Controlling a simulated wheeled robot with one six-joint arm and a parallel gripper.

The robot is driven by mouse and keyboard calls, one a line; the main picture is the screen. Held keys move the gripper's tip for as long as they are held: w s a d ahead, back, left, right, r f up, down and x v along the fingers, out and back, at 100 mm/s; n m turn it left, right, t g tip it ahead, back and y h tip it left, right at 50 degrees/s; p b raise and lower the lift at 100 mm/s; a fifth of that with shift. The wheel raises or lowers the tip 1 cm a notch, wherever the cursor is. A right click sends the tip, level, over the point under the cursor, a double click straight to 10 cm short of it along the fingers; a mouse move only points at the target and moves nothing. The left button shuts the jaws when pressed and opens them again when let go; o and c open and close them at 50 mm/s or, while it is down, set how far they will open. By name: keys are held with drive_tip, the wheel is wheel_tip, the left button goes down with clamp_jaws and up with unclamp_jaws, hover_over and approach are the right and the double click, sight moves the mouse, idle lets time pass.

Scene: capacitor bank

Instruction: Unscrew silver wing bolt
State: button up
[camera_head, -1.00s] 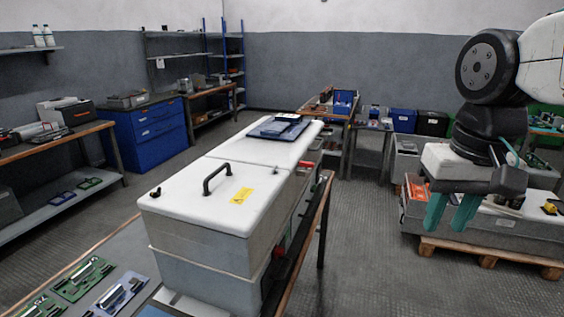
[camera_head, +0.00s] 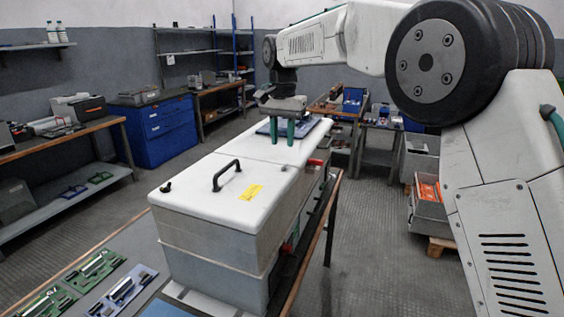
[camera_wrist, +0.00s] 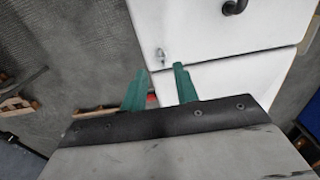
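The silver wing bolt (camera_wrist: 161,54) shows in the wrist view on the white lid (camera_wrist: 205,28), near its edge and close to the seam. In the head view it is a tiny fitting (camera_head: 283,168) at the lid's right edge. My gripper (camera_head: 282,139) is above the far part of the white cabinet in the head view, fingers pointing down. In the wrist view its teal fingers (camera_wrist: 160,70) are apart with nothing between them. The bolt lies just beyond the fingertips, roughly in line with the gap. I see no contact with it.
A black handle (camera_head: 227,175), a yellow label (camera_head: 251,192) and a dark knob (camera_head: 166,187) are on the near lid. Green and blue boards (camera_head: 123,290) lie on the bench at lower left.

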sight(284, 167)
wheel_tip(284, 167, down, 8)
drive_tip(key=shift+r, duration=0.15)
idle(0.3)
clamp_jaws()
